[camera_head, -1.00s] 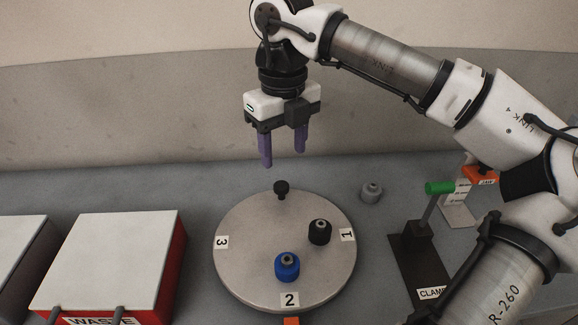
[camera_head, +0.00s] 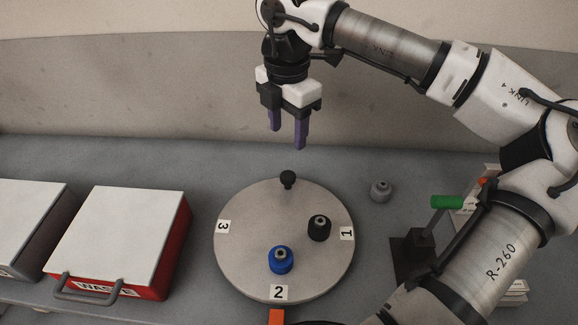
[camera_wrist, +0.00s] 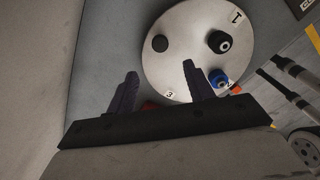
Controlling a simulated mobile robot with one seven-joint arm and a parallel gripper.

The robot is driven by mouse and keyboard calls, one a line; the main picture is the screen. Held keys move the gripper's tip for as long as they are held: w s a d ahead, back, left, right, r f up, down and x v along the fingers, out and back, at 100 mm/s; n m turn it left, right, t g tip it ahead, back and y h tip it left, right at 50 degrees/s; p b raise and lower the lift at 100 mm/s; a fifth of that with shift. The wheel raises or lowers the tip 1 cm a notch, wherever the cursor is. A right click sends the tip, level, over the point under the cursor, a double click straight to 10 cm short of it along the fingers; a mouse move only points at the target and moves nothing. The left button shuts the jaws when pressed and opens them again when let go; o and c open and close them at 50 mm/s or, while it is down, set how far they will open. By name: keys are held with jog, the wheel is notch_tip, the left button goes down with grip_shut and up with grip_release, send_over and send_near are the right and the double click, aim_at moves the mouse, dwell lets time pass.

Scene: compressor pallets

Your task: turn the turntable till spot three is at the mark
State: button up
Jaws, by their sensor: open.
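The round grey turntable (camera_head: 245,262) lies flat on the bench, with label 1 (camera_head: 347,233) at right, label 2 (camera_head: 278,293) at the near edge and label 3 (camera_head: 223,227) at left. The orange mark (camera_head: 277,316) is just outside the near edge, in line with label 2. A black knob (camera_head: 288,180) stands at the far rim. A black part (camera_head: 319,228) sits by label 1 and a blue part (camera_head: 280,260) by label 2. My gripper (camera_head: 288,137) is open and empty, above and behind the knob. The wrist view shows the turntable (camera_wrist: 185,25) beyond its fingers.
A red waste box (camera_head: 170,245) with a white lid stands left, beside another lidded box (camera_head: 30,215). A loose grey part (camera_head: 381,190) lies right of the turntable. A dark clamp stand (camera_head: 410,255) with a green handle (camera_head: 446,202) is further right, near my arm.

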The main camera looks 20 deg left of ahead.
aim_at(288, 175)
notch_tip(288, 175, down, 12)
jog(key=shift+r+p, duration=0.15)
jog(key=shift+p, duration=0.85)
grip_shut()
